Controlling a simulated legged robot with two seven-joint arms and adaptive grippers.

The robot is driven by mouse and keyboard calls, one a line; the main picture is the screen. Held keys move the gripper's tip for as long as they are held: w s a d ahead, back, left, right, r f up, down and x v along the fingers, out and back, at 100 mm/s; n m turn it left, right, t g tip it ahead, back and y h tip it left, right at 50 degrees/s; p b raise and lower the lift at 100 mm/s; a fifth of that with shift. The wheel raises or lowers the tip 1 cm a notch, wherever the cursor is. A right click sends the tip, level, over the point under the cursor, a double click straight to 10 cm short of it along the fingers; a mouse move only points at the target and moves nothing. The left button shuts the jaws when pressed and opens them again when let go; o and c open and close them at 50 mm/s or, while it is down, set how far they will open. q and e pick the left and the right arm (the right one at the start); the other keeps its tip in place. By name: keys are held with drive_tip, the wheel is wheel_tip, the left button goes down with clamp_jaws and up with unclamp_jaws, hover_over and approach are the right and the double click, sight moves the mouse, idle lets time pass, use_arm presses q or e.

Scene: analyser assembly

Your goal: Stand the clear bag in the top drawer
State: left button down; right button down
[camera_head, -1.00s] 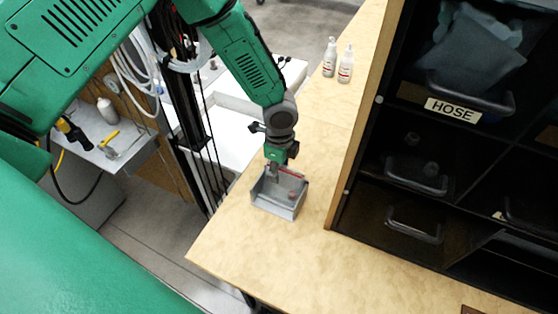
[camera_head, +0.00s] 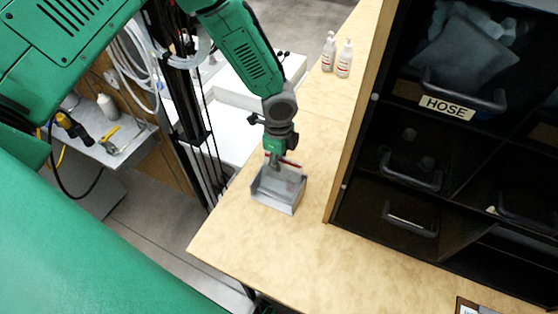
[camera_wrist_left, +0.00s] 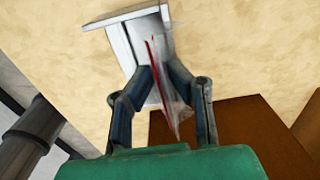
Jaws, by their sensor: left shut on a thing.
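The clear bag with a red stripe (camera_head: 288,166) is in my left gripper (camera_head: 273,160), at the upper part of a small grey open-topped bin (camera_head: 282,207) on the wooden worktop. In the left wrist view the bag (camera_wrist_left: 178,108) stands edge-on between the two fingers (camera_wrist_left: 158,75), which are shut on it. The bin (camera_wrist_left: 122,40) shows beyond it; I cannot tell whether the bag's lower edge is clear of the bin. A dark cabinet at the right has a top drawer labelled HOSE (camera_head: 447,106), holding grey-blue material. My right gripper is not in view.
Lower compartments hold clear bins with handles (camera_head: 410,172) (camera_head: 410,218). The cabinet's wooden side panel (camera_head: 352,130) stands right of the grey bin. Two white bottles (camera_head: 344,60) stand at the back of the worktop (camera_head: 250,245). The worktop's front is mostly clear.

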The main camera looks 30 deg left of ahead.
use_arm(q)
drive_tip(key=shift+r+p, duration=2.65)
drive_tip(key=shift+r, duration=2.15)
drive_tip(key=shift+s, duration=0.15)
drive_tip(key=s+d+r+b, duration=0.1)
drive_tip(key=s+r+b, duration=0.2)
drive_tip(key=s, duration=1.3)
drive_tip(key=shift+s, duration=0.35)
drive_tip(key=shift+d+r, duration=0.1)
